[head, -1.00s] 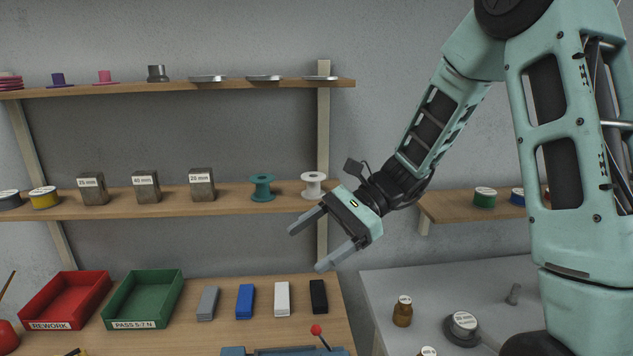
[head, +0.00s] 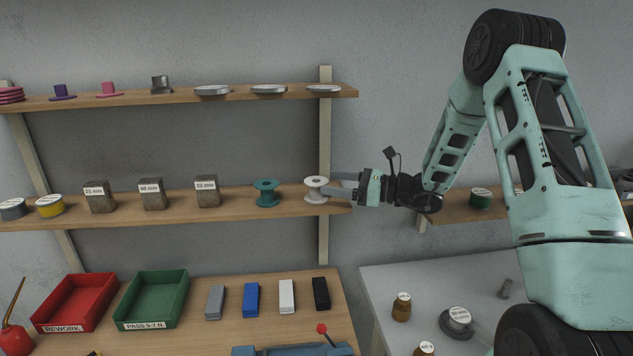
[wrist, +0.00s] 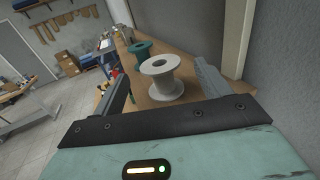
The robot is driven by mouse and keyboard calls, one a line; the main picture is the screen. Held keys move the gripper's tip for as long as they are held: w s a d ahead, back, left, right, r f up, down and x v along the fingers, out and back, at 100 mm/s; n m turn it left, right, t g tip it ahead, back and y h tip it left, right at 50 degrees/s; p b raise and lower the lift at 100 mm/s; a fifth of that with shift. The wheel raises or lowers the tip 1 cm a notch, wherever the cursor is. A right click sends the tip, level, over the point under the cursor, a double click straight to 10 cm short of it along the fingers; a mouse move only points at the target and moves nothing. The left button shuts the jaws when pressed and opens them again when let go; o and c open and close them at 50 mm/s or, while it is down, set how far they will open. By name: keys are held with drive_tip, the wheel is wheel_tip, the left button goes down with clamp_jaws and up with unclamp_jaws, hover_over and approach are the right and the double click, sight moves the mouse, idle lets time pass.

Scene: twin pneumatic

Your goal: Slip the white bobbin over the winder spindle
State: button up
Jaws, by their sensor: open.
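The white bobbin (head: 316,190) stands upright near the right end of the middle wall shelf (head: 230,208). My gripper (head: 334,184) reaches in from the right, level with the shelf, with its fingers at the bobbin. In the wrist view the white bobbin (wrist: 160,80) sits between the two open fingers, with gaps showing on both sides. The gripper is open and empty.
A teal spool (head: 266,193) stands just left of the white bobbin, behind it in the wrist view. Labelled metal blocks (head: 152,194) stand further left. The upper shelf (head: 200,97) hangs above. A shelf post (head: 325,140) rises behind the bobbin. Bottles (head: 402,306) stand on the grey table.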

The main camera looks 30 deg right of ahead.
sight(312, 180)
drive_tip(key=shift+x, duration=0.85)
drive_tip(key=p+x, duration=0.4)
drive_tip(key=shift+w+a, duration=0.1)
drive_tip(key=shift+a, duration=0.1)
drive_tip(key=shift+w+a+f, duration=0.15)
drive_tip(key=shift+w+a, duration=0.15)
drive_tip(key=shift+w, duration=0.1)
drive_tip(key=c, duration=1.1)
